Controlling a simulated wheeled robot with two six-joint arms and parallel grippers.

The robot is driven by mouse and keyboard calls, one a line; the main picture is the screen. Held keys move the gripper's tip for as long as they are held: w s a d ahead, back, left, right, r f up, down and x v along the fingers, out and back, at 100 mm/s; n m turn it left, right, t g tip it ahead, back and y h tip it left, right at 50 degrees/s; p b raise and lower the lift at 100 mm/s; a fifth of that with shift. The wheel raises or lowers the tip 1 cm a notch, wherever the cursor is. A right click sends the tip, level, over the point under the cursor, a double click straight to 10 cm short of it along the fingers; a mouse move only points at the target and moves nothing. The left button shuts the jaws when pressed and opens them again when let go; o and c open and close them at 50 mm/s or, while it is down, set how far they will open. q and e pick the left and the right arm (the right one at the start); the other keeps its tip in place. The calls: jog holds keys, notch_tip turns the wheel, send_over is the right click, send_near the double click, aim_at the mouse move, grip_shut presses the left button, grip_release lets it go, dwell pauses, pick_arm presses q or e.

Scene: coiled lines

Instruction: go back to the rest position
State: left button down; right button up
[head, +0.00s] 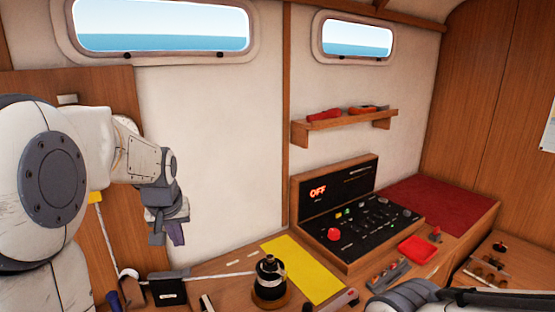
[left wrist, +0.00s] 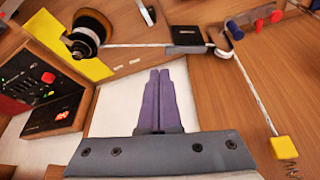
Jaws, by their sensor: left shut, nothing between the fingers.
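My left gripper (head: 168,236) hangs in the air at the left of the head view, in front of the pale wall and above the worktop. Its fingers point down. In the left wrist view its two purple fingers (left wrist: 160,100) lie together with nothing between them. Part of my right arm shows at the bottom right of the head view, but its fingers are not visible.
Below stand a black winch-like drum (head: 270,280), a yellow mat (head: 312,272) and a black box (head: 168,289). A white line runs to a yellow block (left wrist: 284,147). A control panel (head: 365,222) reading OFF and a red tray (head: 418,248) are rightward.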

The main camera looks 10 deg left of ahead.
pick_arm(q)
jog(key=s+d+f+m+h, duration=0.1)
jog(key=s+d+f+m, duration=0.1)
jog(key=d, duration=0.5)
jog(key=s+d+f+m+h, duration=0.1)
jog(key=d+m, duration=0.1)
jog(key=d, duration=0.5)
jog(key=s+d+f+m+g+b, duration=0.1)
jog(key=s+d+f+m+g, duration=0.1)
jog(key=s+d, duration=0.5)
jog(key=s+d+f+m+g+h+b, duration=0.1)
jog(key=s+d+f+m, duration=0.4)
jog(key=s, duration=0.7)
jog(key=d+m, duration=0.1)
jog(key=d, duration=0.1)
jog(key=shift+s+d+g+b, duration=0.3)
jog(key=shift+s+d+g, duration=0.05)
jog(key=shift+g, duration=0.05)
jog(key=c, duration=1.1)
grip_release()
jog(key=shift+s+f+m, duration=0.1)
jog(key=shift+s+m, duration=0.2)
jog(key=shift+s, duration=0.2)
jog(key=shift+o, duration=1.1)
jog(key=shift+s, duration=0.1)
